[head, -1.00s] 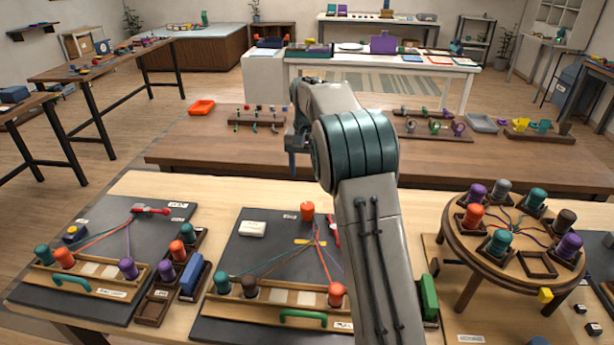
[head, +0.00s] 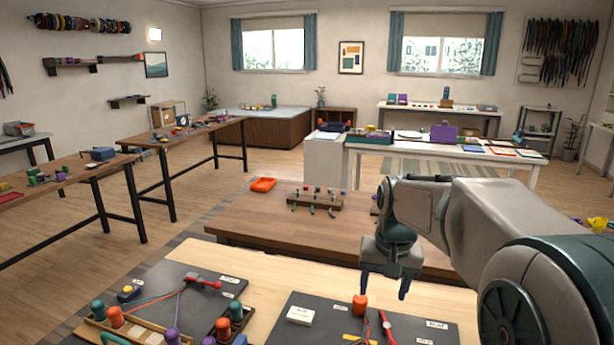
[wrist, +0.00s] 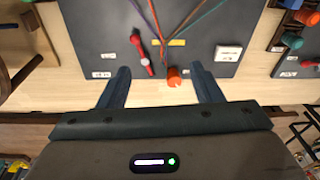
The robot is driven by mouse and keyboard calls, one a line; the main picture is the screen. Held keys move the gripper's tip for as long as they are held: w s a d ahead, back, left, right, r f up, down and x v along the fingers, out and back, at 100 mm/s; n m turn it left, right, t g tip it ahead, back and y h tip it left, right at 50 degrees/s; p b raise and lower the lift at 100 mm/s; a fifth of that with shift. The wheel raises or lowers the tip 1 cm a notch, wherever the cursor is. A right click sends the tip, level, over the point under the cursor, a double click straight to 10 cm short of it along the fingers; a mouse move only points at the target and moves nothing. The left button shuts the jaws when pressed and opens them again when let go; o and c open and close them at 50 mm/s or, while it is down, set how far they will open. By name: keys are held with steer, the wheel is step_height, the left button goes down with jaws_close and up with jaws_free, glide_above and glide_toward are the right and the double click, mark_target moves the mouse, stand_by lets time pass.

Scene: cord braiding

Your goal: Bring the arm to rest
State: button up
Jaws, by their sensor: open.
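My gripper (head: 385,285) is open and empty in the head view, its fingers pointing down near the far edge of the light wooden table. In the wrist view my gripper (wrist: 160,88) shows two dark fingers spread apart. An orange spool (wrist: 174,77) shows between them in the picture, with nothing held. The same orange spool (head: 360,304) stands at the far edge of a dark board (head: 430,325) in the head view. My forearm fills the right side of the head view and hides part of the table there.
A second dark board (head: 170,275) with spools and cords lies at the left of the light table. A brown table (head: 270,230) behind holds an orange tray (head: 263,184) and a rack (head: 315,199). Open floor (head: 180,215) lies to the left.

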steer(key=s+f+n, duration=0.1)
steer(key=s+f, duration=0.1)
steer(key=s, duration=0.7)
steer(key=s+f+n+t, duration=0.1)
steer(key=s+f, duration=0.1)
steer(key=s, duration=0.8)
steer(key=shift+a+f, duration=0.2)
steer(key=shift+f, duration=0.2)
